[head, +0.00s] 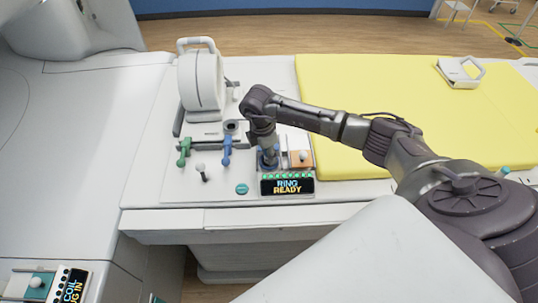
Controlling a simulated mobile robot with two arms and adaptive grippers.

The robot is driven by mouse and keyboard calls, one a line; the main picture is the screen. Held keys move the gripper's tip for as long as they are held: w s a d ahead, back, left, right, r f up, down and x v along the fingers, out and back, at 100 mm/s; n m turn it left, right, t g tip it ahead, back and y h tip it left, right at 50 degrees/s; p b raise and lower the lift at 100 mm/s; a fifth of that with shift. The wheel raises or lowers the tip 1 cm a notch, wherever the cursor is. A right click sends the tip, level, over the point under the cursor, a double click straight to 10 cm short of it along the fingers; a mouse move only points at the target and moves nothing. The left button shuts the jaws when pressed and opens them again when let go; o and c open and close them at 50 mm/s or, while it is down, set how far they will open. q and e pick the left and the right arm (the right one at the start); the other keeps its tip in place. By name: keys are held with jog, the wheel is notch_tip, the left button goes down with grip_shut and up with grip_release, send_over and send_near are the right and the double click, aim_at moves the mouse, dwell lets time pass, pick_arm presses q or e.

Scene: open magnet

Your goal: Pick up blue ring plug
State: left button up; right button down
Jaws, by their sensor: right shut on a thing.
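My right gripper (265,148) points down behind the display panel, at the middle of the white table. It is shut on the blue ring plug (269,160), which shows as a dark blue shape below the fingers. The gripper hides most of the plug, and I cannot tell whether its lower end is still seated. The display panel (287,185) in front reads "RING READY", with a row of green lights above the words. My left gripper is not in view.
A blue handle (227,150), a green handle (184,151) and a white-topped knob (201,170) stand left of the gripper. An orange block (300,159) sits close on its right. A white ring-shaped coil (201,80) stands behind. A yellow mat (370,85) covers the right side.

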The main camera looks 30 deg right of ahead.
jog(key=shift+r, duration=0.1)
jog(key=shift+w+r+b, duration=0.1)
jog(key=shift+r+b, duration=0.35)
jog(key=shift+r, duration=0.1)
notch_tip(320, 180, up, 3)
jog(key=shift+f+b, duration=0.2)
jog(key=shift+b, duration=0.55)
jog(key=s+d+r+b, duration=0.3)
jog(key=s+d+r, duration=0.3)
jog(key=s, duration=0.4)
jog(key=shift+r+b, duration=0.4)
jog(key=shift+r, duration=0.2)
jog(key=shift+s, duration=0.1)
notch_tip(320, 180, up, 2)
jog(key=shift+r+p, duration=0.25)
jog(key=shift+p, duration=0.65)
